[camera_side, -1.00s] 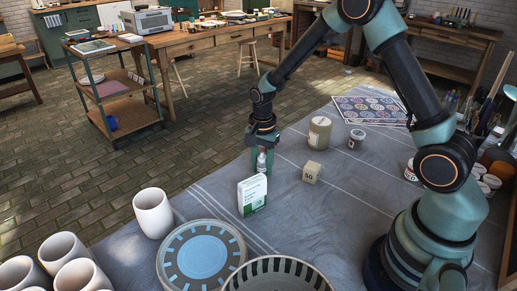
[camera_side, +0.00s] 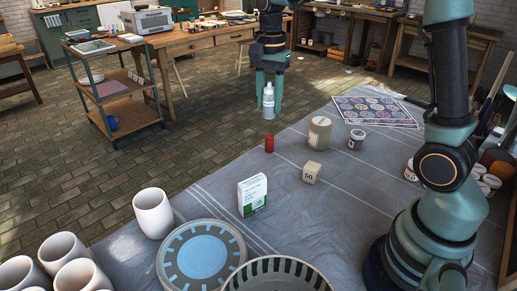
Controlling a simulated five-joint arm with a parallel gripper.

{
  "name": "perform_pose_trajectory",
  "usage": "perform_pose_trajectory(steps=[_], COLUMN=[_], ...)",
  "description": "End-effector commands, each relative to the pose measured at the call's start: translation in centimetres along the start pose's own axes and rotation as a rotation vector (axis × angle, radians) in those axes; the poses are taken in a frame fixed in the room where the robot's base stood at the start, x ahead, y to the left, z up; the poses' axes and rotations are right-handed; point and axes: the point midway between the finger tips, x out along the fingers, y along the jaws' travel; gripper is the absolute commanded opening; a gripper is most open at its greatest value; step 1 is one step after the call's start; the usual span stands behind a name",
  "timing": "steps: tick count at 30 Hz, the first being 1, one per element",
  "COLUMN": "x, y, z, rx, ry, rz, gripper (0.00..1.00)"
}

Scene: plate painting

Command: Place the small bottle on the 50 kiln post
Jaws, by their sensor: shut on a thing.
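The small bottle (camera_side: 268,103) is pale with a narrow top. My gripper (camera_side: 268,97) is shut on it and holds it upright, well above the cloth. In the picture it shows against the floor near the cloth's far edge. The 50 kiln post (camera_side: 312,172) is a small beige block with "50" on its front face. It stands on the grey cloth, below and to the right of my gripper in the picture. Its top is bare.
A red cylinder (camera_side: 269,143) and a white-and-green box (camera_side: 252,195) stand left of the post. A beige jar (camera_side: 319,132) and a small lidded jar (camera_side: 356,139) stand behind it. A blue plate (camera_side: 202,257) lies in front. The cloth (camera_side: 340,220) right of the post is clear.

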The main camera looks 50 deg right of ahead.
Motion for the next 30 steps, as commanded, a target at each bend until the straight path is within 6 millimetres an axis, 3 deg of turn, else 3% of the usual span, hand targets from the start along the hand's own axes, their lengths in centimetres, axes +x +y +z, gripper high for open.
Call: perform_pose_trajectory(steps=[4, 9, 15, 20, 30], x=[-2.2, -3.9, -4.3, -1.6, 6.8], y=[3.9, 8.4, 11.2, 11.5, 11.4], z=[-2.8, -5.0, -5.8, -5.8, -5.8], rx=[0.051, 0.099, 0.125, 0.126, 0.126], ry=[0.002, 0.002, 0.0, -0.003, -0.004], rz=[-0.005, -0.004, -0.002, 0.003, 0.004], gripper=[0.0, 0.0, 0.0, 0.0, 0.0])
